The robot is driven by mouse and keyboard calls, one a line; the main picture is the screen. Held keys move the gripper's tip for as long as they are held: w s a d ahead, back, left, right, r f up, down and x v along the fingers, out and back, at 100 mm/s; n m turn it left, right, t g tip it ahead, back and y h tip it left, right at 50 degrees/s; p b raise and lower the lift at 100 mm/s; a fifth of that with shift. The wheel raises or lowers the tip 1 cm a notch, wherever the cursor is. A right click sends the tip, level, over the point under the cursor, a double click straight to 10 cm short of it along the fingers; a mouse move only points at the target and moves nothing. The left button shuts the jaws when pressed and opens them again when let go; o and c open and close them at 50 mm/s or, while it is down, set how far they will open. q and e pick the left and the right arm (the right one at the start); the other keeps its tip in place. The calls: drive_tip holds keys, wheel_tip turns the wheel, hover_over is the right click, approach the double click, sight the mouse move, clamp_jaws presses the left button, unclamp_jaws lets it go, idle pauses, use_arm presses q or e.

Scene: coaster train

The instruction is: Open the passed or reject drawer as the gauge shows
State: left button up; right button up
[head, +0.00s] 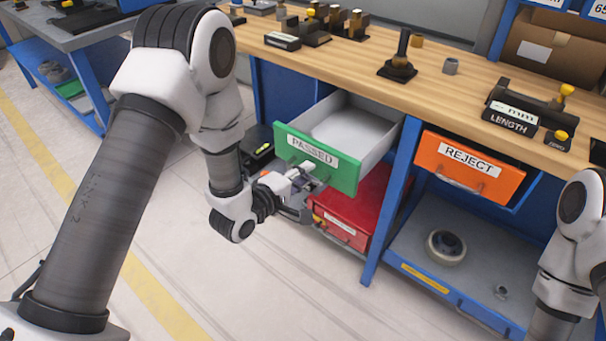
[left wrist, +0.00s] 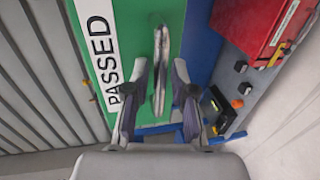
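The green PASSED drawer (head: 345,175) is pulled out from under the bench, and its pale inside looks empty. Its front also fills much of the left wrist view (left wrist: 200,35). My left gripper (head: 304,178) is at its handle (left wrist: 160,70). In the left wrist view the two fingers stand apart, one on each side of the handle, with gaps showing. The orange REJECT drawer (head: 505,183) is closed or nearly closed. The gauge labelled LENGTH (head: 510,117) is on the bench; I cannot read its indication. My right gripper is out of view.
A red box (head: 352,215) sits below the PASSED drawer. A lower shelf (head: 400,250) holds a round roll (head: 446,247). Black stands and small parts (head: 398,68) are on the wooden bench top (head: 460,85). The floor in front is clear.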

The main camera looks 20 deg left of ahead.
use_arm(q)
drive_tip(key=v, duration=0.7)
drive_tip(key=shift+s, duration=0.25)
idle(0.3)
drive_tip(key=s+a+f+m+g+y, duration=0.1)
drive_tip(key=s+f+m+g+y, duration=0.3)
drive_tip(key=s+f, duration=0.65)
drive_tip(key=s+a+f+m+g, duration=0.1)
drive_tip(key=s+f+m+g, duration=0.2)
drive_tip(key=s+f+g, duration=0.7)
drive_tip(key=s+a+f+m+y, duration=0.1)
drive_tip(key=s+a+f+m, duration=0.1)
drive_tip(key=s+f+m, duration=0.35)
wheel_tip(320, 180, up, 15)
drive_tip(key=m+p, duration=0.1)
drive_tip(key=p, duration=1.3)
drive_tip(key=shift+g, duration=0.3)
